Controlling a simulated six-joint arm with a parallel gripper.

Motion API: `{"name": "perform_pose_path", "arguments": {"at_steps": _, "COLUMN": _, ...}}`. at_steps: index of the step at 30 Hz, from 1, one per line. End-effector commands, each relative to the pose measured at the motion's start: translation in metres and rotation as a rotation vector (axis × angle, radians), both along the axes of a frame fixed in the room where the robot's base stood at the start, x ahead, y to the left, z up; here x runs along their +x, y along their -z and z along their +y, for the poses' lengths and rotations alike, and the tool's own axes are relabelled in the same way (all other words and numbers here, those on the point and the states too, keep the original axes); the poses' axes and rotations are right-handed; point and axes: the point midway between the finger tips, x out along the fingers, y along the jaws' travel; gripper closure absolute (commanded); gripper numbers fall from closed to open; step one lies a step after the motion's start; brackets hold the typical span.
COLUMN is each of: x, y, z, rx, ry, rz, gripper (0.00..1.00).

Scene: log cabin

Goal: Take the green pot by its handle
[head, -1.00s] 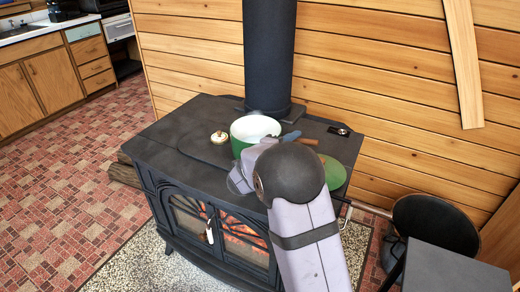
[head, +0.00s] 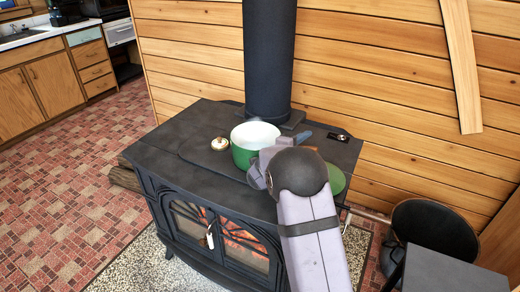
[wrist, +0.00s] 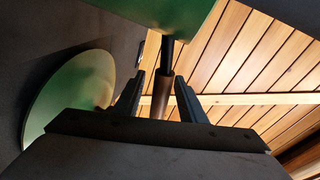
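The green pot (head: 243,156), with a white inside, stands upright on the black stove. Its side also shows at the top of the wrist view (wrist: 150,12). Its handle, a dark rod with a brown wooden grip (wrist: 158,104), runs between the two fingers of my gripper (wrist: 159,80) in the wrist view. The fingers are apart, one on each side of the handle, with gaps showing. My gripper is open. In the head view my arm hides the handle and most of the gripper, just right of the pot.
The stove top (head: 180,125) carries a small cream-lidded item (head: 220,144) left of the pot and a flat green disc (head: 336,178) at right, also in the wrist view (wrist: 65,100). The black stovepipe (head: 269,60) rises close behind the pot. Fire glows in the stove.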

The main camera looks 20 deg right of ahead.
Motion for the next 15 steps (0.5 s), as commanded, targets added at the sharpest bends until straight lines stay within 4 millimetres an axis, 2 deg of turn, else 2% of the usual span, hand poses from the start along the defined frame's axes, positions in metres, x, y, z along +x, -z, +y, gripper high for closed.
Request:
{"name": "perform_pose_path", "arguments": {"at_steps": 8, "x": 0.0018, "y": 0.0008, "z": -0.0027, "rx": -0.001, "ry": 0.000, "rz": 0.001, "gripper": 0.63}}
{"name": "perform_pose_path", "arguments": {"at_steps": 10, "x": 0.0018, "y": 0.0007, "z": -0.0025, "rx": -0.001, "ry": 0.000, "rz": 0.001, "gripper": 0.75}}
{"name": "perform_pose_path", "arguments": {"at_steps": 13, "x": 0.0018, "y": 0.0007, "z": -0.0025, "rx": -0.001, "ry": 0.000, "rz": 0.001, "gripper": 0.98}}
{"name": "perform_pose_path", "arguments": {"at_steps": 15, "x": 0.0017, "y": 0.0007, "z": -0.0024, "rx": -0.001, "ry": 0.000, "rz": 0.001, "gripper": 1.00}}
